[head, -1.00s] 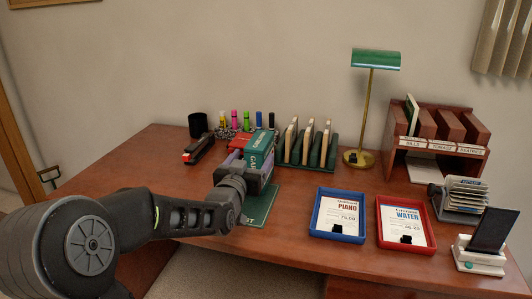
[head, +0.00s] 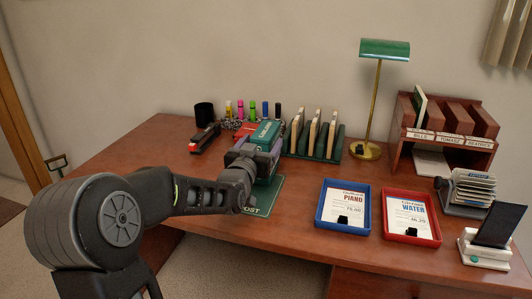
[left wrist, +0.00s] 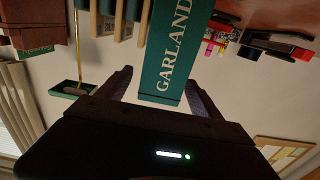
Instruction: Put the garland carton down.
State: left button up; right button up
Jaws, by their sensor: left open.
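The garland carton (head: 264,134) is a green box with white lettering at the back of the green mat (head: 268,196), left of the folder rack. My arm hides its lower near part, so I cannot see clearly what it rests on. In the left wrist view the carton (left wrist: 173,50) shows its word GARLAND between my fingers. My left gripper (head: 254,158) is open around the carton's near end; in the left wrist view its fingers (left wrist: 160,95) stand on both sides with a visible gap at the left one. My right gripper is not in view.
A green rack of folders (head: 314,138) stands close right of the carton. A black stapler-like object (head: 205,138) and several markers (head: 252,110) are left and behind. Blue (head: 342,236) and red (head: 411,238) trays lie to the right. The desk's left front is clear.

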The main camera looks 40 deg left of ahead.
pick_arm(q)
jog(key=x, duration=0.5)
jog(key=shift+a, duration=0.1)
jog(key=shift+c, duration=0.3)
grip_shut()
dwell(0.8)
jog(key=shift+r, duration=0.1)
